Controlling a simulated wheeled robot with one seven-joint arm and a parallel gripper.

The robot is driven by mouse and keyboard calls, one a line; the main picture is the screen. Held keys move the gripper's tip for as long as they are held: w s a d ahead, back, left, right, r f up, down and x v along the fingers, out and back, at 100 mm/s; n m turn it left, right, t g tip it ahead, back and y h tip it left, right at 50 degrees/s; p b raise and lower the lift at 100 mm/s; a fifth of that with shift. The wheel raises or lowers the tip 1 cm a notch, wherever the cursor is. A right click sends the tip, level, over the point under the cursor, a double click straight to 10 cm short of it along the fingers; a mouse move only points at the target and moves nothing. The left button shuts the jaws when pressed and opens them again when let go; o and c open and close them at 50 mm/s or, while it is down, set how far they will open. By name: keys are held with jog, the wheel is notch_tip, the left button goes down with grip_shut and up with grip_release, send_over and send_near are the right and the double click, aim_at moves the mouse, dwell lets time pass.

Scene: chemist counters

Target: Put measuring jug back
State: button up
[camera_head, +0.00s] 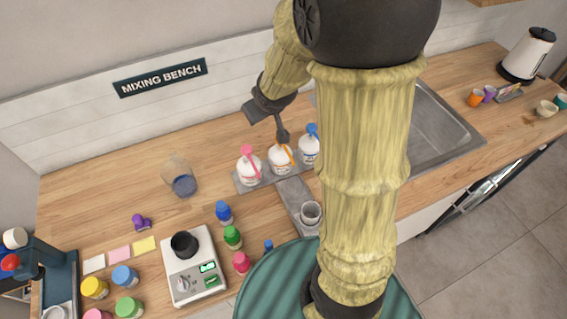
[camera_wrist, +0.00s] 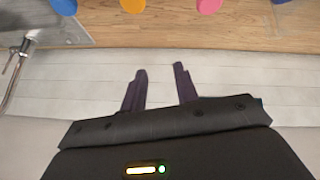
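The measuring jug (camera_head: 177,170) is clear with dark blue liquid in its bottom. It stands upright on the wooden bench, left of the pump bottles, in the head view. In the wrist view only a bit of something clear and blue, perhaps the jug, shows at the top right edge (camera_wrist: 284,4). My gripper (camera_head: 267,122) is above the back of the bench near the wall, right of the jug and apart from it. In the wrist view its two dark fingers (camera_wrist: 160,82) are spread with nothing between them.
White pump bottles with pink (camera_head: 249,166), orange (camera_head: 282,158) and blue (camera_head: 309,148) tops stand on a tray below my gripper. A scale (camera_head: 195,272) holds a black cup (camera_head: 184,244). Small colored jars crowd the front left. A sink (camera_head: 440,130) is at right. Bench around the jug is clear.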

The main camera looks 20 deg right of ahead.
jog(key=s+f+m+g, duration=0.2)
jog(key=s+m+g, duration=0.1)
jog(key=s, duration=1.2)
jog(key=shift+s+a+f+g, duration=0.25)
jog(key=shift+s+g, duration=0.1)
jog(key=shift+g, duration=0.35)
